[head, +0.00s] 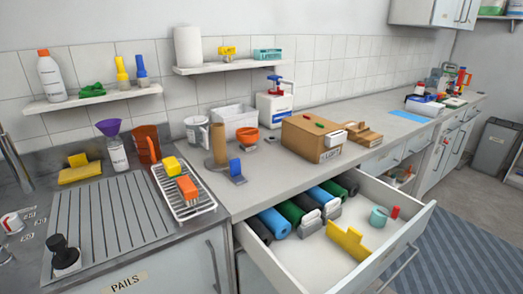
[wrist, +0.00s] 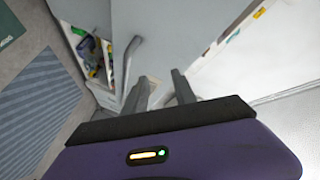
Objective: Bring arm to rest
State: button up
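My gripper (wrist: 156,90) shows in the wrist view, with two dark grey fingers standing apart and nothing between them. It is open and empty. Behind the fingers are pale cabinet fronts and a grey bar handle (wrist: 130,62); I cannot tell how far away they are. My arm and gripper do not show in the head view.
An open drawer (head: 405,238) juts out from under the counter (head: 255,192), holding several rolls and a yellow piece (head: 347,242). A cardboard box (head: 310,137) and a wire rack (head: 200,205) stand on the counter. A blue striped mat (head: 460,235) lies on the floor.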

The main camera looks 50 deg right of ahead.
jog(key=a+r+n+t+y+p, duration=0.1)
jog(key=a+r+n+y, duration=0.2)
jog(key=a+n, duration=0.3)
jog(key=s+a+r+n+t+y+p, duration=0.1)
jog(key=a+r+n+y, duration=0.3)
jog(key=a+n, duration=0.3)
jog(key=a+r+n+t+y+p, duration=0.1)
jog(key=a+r+n+y, duration=0.2)
jog(key=a, duration=1.1)
jog(key=n+y, duration=0.3)
jog(key=n, duration=0.1)
jog(key=shift+s+r+t, duration=0.3)
jog(key=shift+r+t, duration=0.05)
jog(key=shift+t, duration=0.05)
